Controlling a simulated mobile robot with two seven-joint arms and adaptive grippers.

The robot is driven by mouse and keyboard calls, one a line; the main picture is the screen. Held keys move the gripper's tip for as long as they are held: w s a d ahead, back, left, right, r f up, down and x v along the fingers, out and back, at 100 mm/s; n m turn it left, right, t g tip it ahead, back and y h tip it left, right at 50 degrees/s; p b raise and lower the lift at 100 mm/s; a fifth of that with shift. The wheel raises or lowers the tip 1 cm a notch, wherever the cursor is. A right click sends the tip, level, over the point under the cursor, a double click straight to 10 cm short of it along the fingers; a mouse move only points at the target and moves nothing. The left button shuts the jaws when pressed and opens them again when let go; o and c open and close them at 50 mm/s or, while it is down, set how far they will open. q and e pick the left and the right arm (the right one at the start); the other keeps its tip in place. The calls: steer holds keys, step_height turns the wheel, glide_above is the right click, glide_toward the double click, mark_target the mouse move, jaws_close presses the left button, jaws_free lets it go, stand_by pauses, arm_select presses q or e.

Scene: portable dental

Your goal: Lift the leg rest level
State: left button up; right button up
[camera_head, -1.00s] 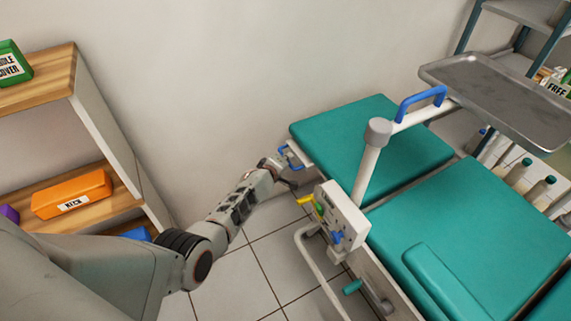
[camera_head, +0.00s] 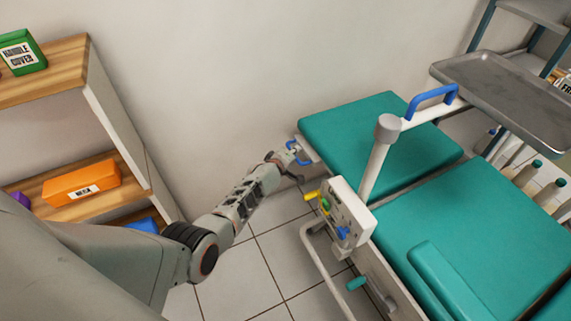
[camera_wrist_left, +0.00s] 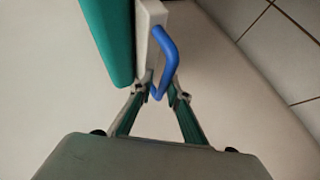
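The teal leg rest pad (camera_head: 380,145) is at the far end of the dental chair, beyond the teal seat (camera_head: 480,225); I cannot tell exactly how level it is. A blue loop handle (camera_head: 293,150) sits on the leg rest's white end bar. My left gripper (camera_head: 286,158) is at this handle. In the left wrist view the blue handle (camera_wrist_left: 166,55) runs down between the two fingertips of the left gripper (camera_wrist_left: 162,93), which are closed in around it. The teal pad edge (camera_wrist_left: 108,40) shows beside it. My right gripper is not in view.
A white control box (camera_head: 346,212) with coloured levers and a grey-topped post (camera_head: 388,128) stand right of my left arm. A metal tray (camera_head: 505,95) overhangs the chair's right side. A wooden shelf (camera_head: 130,168) with boxes stands at left. Tiled floor is clear between.

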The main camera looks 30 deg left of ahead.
arm_select(q)
steer(key=s+r, duration=0.1)
steer(key=s, duration=1.3)
steer(key=shift+s+r, duration=0.2)
